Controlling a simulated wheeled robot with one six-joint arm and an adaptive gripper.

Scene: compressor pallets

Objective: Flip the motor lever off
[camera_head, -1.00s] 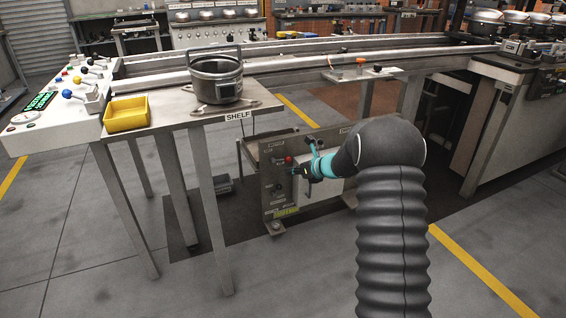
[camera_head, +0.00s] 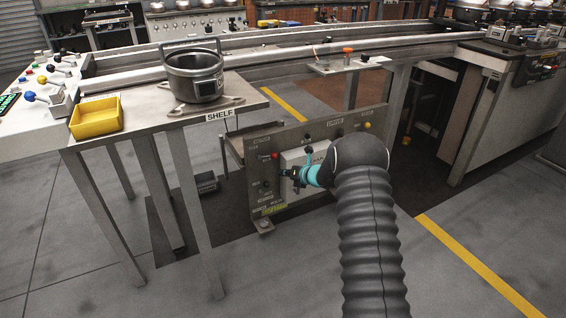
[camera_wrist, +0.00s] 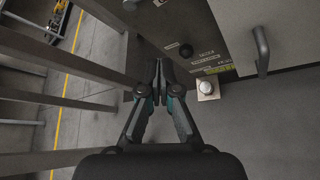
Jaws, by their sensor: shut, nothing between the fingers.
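A grey control panel (camera_head: 262,145) stands low on the floor beneath the conveyor. It carries a red knob (camera_head: 275,156), a black knob (camera_head: 266,184), and a yellow knob (camera_head: 368,125) at its right end. The labels are too small to read, so I cannot tell which control is the motor lever. My gripper (camera_head: 285,172) is at the panel's left part, just below the red knob; contact cannot be told. In the wrist view my gripper (camera_wrist: 158,68) has its fingertips together and empty, beside the panel's edge. A black knob (camera_wrist: 186,49) shows to their right.
A shelf table (camera_head: 170,122) with a yellow bin (camera_head: 96,117) and a metal pot (camera_head: 195,82) stands left of the panel. Its legs are close to my gripper's left. A grey bar handle (camera_wrist: 262,48) juts out from the panel. Open floor lies in front.

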